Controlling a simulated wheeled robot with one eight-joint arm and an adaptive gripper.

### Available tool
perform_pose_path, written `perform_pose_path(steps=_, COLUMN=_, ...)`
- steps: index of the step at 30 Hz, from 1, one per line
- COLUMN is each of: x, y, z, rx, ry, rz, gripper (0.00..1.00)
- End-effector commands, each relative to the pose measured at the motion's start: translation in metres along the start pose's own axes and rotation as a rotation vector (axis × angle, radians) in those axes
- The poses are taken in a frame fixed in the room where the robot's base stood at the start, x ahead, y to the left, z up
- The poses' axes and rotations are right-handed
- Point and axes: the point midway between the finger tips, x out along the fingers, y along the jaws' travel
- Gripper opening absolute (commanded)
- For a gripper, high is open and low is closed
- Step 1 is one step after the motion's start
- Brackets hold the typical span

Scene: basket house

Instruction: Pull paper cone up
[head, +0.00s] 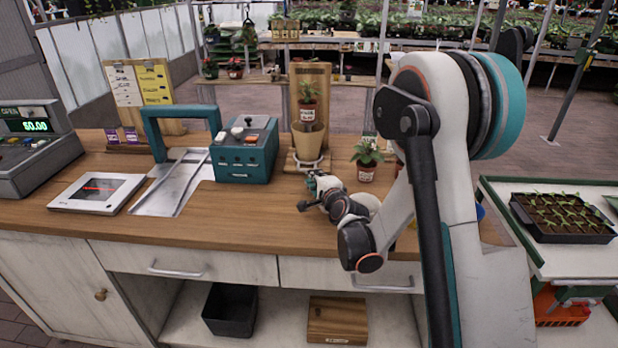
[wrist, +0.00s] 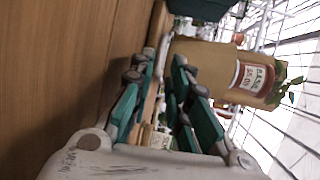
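The paper cone (head: 308,143) is tan and tapers downward; it stands upright in a holder with a wooden backboard (head: 313,77) and a pale ring (head: 308,164) at its lower end. A small potted plant (head: 307,110) with a red-and-white label shows at the cone's mouth; whether it rests inside is unclear. My gripper (head: 308,193) is in front of and below the cone, apart from it.
Another potted plant (head: 367,160) stands on the wooden counter (head: 240,210), right of the holder and near my arm. A teal box with buttons (head: 247,152) and a teal-handled metal device (head: 172,180) stand to the left. Counter space left of my gripper is clear.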

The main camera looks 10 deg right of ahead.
Motion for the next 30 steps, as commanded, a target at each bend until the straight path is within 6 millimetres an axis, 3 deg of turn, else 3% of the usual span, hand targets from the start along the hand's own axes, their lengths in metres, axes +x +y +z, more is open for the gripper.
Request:
perform_pose_path(steps=3, x=0.023, y=0.002, z=0.000, rx=0.000, ry=-0.001, rz=0.000, gripper=0.17)
perform_pose_path(steps=10, x=0.048, y=0.001, z=0.000, rx=0.001, ry=-0.001, rz=0.000, gripper=0.17)
perform_pose_path(steps=21, x=0.053, y=0.000, z=0.000, rx=0.001, ry=0.000, rz=0.000, gripper=0.17)
perform_pose_path(steps=22, x=0.053, y=0.000, z=0.000, rx=0.001, ry=0.000, rz=0.000, gripper=0.14)
perform_pose_path(steps=24, x=0.053, y=0.000, z=0.000, rx=0.001, ry=0.000, rz=0.000, gripper=0.00)
perform_pose_path(steps=30, x=0.053, y=0.000, z=0.000, rx=0.002, ry=-0.001, rz=0.000, gripper=0.00)
